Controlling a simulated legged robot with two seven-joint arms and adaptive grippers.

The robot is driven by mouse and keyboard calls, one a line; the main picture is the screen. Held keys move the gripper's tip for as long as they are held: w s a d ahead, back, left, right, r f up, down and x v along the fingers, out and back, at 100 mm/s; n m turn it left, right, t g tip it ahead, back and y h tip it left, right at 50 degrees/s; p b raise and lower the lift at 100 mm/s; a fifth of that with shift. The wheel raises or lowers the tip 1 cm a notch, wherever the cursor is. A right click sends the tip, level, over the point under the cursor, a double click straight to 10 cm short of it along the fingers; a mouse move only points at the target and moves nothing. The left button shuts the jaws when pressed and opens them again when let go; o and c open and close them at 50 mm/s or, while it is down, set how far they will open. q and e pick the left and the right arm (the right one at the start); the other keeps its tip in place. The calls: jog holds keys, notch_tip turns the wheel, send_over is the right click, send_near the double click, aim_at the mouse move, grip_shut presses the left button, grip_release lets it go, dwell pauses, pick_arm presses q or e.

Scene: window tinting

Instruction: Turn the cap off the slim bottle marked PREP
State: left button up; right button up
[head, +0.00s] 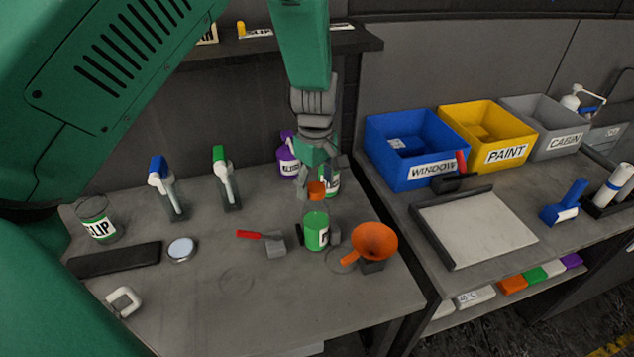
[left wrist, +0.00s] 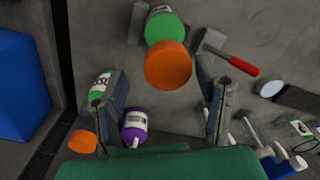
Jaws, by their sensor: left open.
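A green bottle (head: 316,232) stands upright near the right end of the grey bench. Its label is turned aside and I cannot read it fully. An orange cap (head: 316,190) shows above it, and it looks large in the left wrist view (left wrist: 168,65), overlapping the green bottle (left wrist: 160,24). I cannot tell whether the two touch. My left gripper (head: 316,186) points down from above, open, its fingers on either side of the cap and apart from it. A second green bottle (head: 331,182) with a white label stands behind, partly hidden by the gripper. My right gripper is out of view.
A purple bottle (head: 287,160) and two spray bottles stand behind. Blue (head: 400,170), yellow and grey bins sit on the right table.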

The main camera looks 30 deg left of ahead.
aim_at(316, 183)
pick_arm(q)
notch_tip(316, 183, up, 12)
dwell(0.4)
jog(key=shift+w+f, duration=0.1)
